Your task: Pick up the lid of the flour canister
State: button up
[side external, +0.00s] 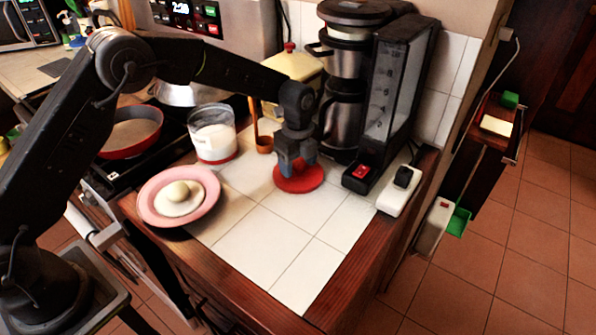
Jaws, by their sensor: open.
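The red round lid (299,183) lies flat on the white tiled counter, in front of the coffee maker. My gripper (297,172) points down over the lid with its fingers open and their tips at or just above its top. I cannot tell whether they touch it. The fingers and wrist hide part of the lid's middle and far side. The flour canister (212,140) stands upright to the left of the lid. It is clear, with white flour inside, a red base and no lid on top.
A pink plate (153,214) with dough sits at the counter's left front edge. A coffee maker (345,110) and a power strip (398,194) stand close right. A wooden ladle (264,144) and yellow tin (294,66) are behind. The front tiles are clear.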

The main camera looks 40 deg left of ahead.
jog(key=c, duration=1)
